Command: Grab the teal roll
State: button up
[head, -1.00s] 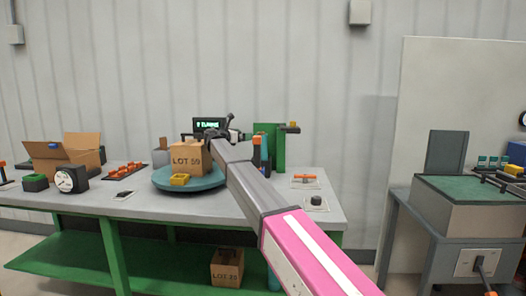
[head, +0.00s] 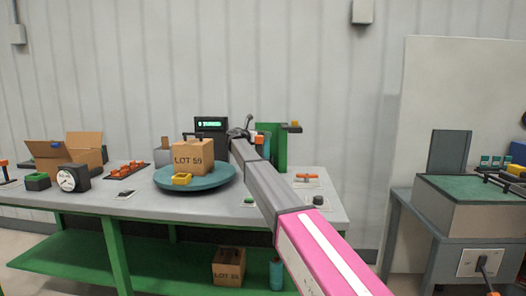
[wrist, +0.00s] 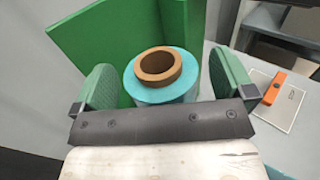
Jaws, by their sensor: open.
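The teal roll (wrist: 160,93), with a brown cardboard core, stands upright in the wrist view, in front of a green panel (wrist: 105,35). My gripper (wrist: 164,70) is open, with one green-padded finger to the left of the roll and one to the right. Gaps show between the pads and the roll, and the roll's lower part is hidden behind my gripper's dark bar. In the head view my arm mostly covers the roll beside the green bracket (head: 278,146).
A card with an orange piece (wrist: 272,88) lies right of the roll. A teal cylinder (head: 276,274) stands below the tabletop.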

jog(key=shift+w+d, duration=0.45)
jog(key=shift+w, duration=0.05)
jog(key=shift+c, duration=0.3)
jog(key=c, duration=1.5)
jog(key=shift+c, duration=1.1)
jog(key=shift+r, duration=0.15)
